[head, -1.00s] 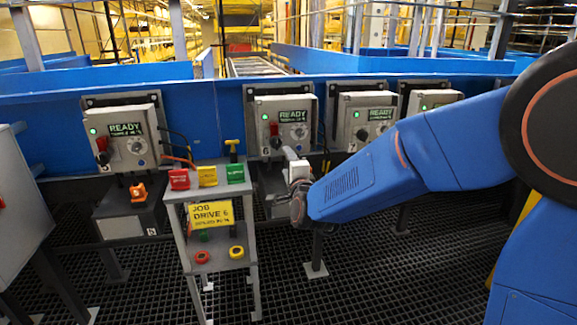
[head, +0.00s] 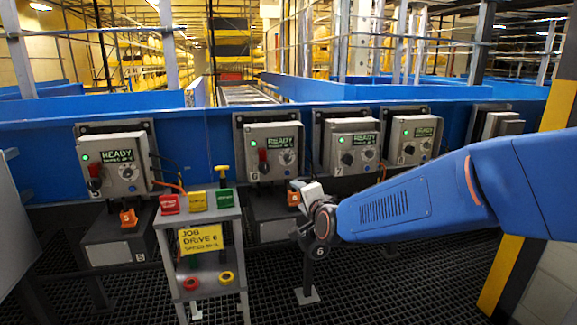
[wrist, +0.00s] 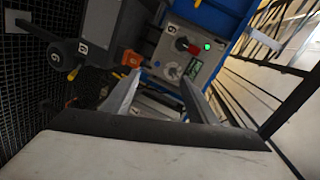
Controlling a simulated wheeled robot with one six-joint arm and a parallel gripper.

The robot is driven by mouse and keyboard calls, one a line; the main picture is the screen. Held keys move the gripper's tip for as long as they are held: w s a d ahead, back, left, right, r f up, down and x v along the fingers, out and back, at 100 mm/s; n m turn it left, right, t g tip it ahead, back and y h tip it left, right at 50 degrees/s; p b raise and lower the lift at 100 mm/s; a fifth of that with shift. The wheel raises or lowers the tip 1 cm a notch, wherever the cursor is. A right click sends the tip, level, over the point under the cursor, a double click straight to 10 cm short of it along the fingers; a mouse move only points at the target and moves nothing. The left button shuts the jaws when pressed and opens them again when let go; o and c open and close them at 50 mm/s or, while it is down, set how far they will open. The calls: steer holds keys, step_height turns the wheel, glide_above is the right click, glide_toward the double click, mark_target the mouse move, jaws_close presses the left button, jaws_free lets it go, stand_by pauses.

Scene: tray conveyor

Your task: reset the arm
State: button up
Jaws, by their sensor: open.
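My arm reaches in from the right in the head view, blue with a dark wrist. My gripper (head: 303,188) is at its end, in front of the pedestal below drive box 6 (head: 273,152). In the wrist view my gripper (wrist: 157,82) shows two grey fingers spread apart with nothing between them. Beyond the fingers is a grey control box (wrist: 190,50) with a red-handled switch, a green light and a dial. An orange connector (wrist: 132,58) lies near the left fingertip; whether they touch I cannot tell.
A grey stand (head: 205,212) with red, yellow and green blocks and a "JOB DRIVE 6" sign stands left of my gripper. More drive boxes, such as box 7 (head: 352,146), line the blue conveyor frame. A yellow-black post (head: 535,200) stands at right.

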steer(key=s+d+f+n+g+h, duration=0.1)
steer(key=s+d+f+n+g, duration=0.2)
steer(key=s+d, duration=0.5)
steer(key=s+d+f+n+g+h, duration=0.2)
steer(key=s+d, duration=0.7)
steer(key=s, duration=0.8)
steer(key=s+d+f+n+g+h, duration=0.1)
steer(key=s+d+f+n+g, duration=0.2)
steer(key=s, duration=1)
steer(key=d+n+g, duration=0.2)
steer(key=d+n, duration=0.1)
steer(key=d, duration=0.2)
steer(key=shift+s+d+f+h, duration=0.15)
steer(key=shift+d+f+h, duration=0.15)
steer(key=shift+d+h, duration=0.1)
